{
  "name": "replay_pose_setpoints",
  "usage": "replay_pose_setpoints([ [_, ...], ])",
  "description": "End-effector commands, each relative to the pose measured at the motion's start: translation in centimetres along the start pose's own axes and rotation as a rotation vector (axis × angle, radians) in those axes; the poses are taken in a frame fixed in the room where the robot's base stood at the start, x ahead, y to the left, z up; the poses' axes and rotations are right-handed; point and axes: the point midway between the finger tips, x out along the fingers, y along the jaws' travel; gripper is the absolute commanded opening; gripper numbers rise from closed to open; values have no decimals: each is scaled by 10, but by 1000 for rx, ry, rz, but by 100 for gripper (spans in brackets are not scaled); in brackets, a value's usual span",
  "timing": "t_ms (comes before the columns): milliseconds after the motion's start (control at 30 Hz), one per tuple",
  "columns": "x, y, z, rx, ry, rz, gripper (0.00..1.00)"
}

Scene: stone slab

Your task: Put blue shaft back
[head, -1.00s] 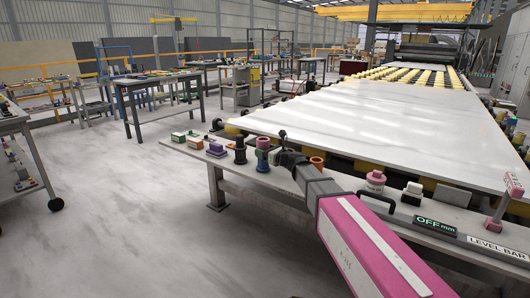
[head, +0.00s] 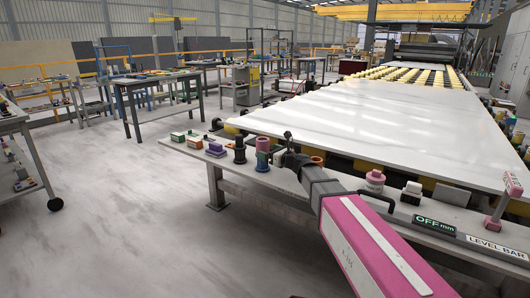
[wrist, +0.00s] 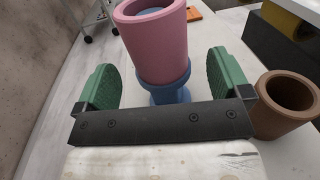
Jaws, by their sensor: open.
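A blue flanged piece (wrist: 172,90) stands upright on the bench, with a pink sleeve (wrist: 158,45) on top of it. Some blue shows inside the sleeve's open top. In the head view, this stack (head: 263,158) stands near the left end of the bench. I cannot tell which blue part is the shaft. My gripper (wrist: 161,62) is open, its green pads on either side of the stack in the wrist view with a gap on each side. It also shows in the head view (head: 277,157), just right of the stack. Nothing is held.
A brown hollow cup (wrist: 288,100) stands close to my right pad. A black holder (head: 240,151) stands left of the stack. A pink stamp-like piece (head: 375,181) and several small blocks are along the bench (head: 440,209). A large white slab (head: 370,112) lies behind.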

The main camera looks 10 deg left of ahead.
Motion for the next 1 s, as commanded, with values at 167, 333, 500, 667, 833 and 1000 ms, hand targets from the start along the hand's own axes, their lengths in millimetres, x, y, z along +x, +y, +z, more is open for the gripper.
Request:
replay_pose_setpoints([
  [167,-42,2,0,0,0,-1,95],
  [333,-70,2,0,0,0,-1,95],
  [500,-86,1,0,0,0,1,95],
  [667,-91,0,0,0,0,1,95],
  [833,-91,0,0,0,0,1,95],
  [1000,-91,0,0,0,0,1,95],
])
